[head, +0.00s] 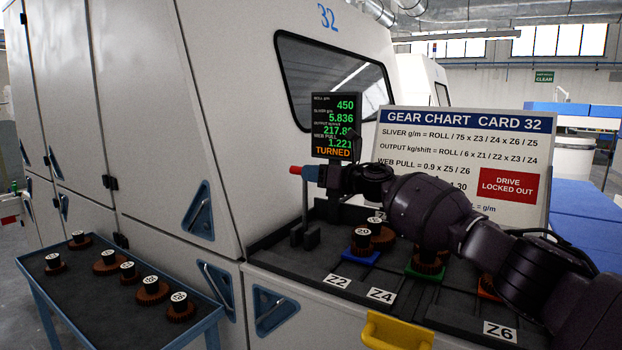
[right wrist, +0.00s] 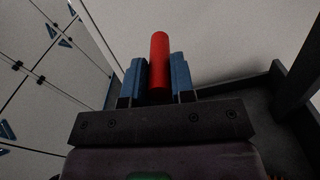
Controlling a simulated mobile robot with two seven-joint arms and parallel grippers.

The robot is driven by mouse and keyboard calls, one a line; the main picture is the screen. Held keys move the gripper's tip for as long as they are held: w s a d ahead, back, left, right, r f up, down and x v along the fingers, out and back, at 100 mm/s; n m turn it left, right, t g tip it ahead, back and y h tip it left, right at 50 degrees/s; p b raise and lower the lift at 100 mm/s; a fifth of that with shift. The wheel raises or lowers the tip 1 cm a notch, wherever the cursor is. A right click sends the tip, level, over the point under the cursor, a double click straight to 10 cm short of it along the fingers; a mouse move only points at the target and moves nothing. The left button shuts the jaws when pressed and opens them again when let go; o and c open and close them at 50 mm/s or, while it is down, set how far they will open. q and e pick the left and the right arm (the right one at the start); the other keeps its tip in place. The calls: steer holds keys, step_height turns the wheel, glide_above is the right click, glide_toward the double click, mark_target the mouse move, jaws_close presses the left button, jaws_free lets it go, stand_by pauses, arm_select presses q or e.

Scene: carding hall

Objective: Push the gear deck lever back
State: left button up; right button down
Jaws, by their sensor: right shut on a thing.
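The gear deck lever (head: 306,222) stands upright at the left end of the dark gear deck (head: 272,246), with a red handle (head: 295,170) at its top. My right gripper (head: 312,173) is at the handle, its arm reaching in from the right. In the right wrist view the red handle (right wrist: 159,62) lies between the two blue fingers (right wrist: 160,78), which are shut on it. The handle's tip extends past the fingers. My arm hides part of the deck and its gears. My left gripper is not in view.
Brown gears (head: 361,243) stand on the deck behind Z2, Z4 and Z6 labels. A display (head: 336,125) and a gear chart board (head: 470,150) stand behind. A yellow handle (head: 396,332) is at the deck's front. A cart (head: 88,290) with several gears stands left.

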steer(key=shift+d+r, duration=0.1)
steer(key=c, duration=1.4)
jaws_free()
steer(key=shift+w, duration=0.1)
steer(key=o, duration=0.4)
steer(key=shift+w, duration=0.1)
steer(key=shift+o, duration=0.2)
steer(key=v, duration=1.1)
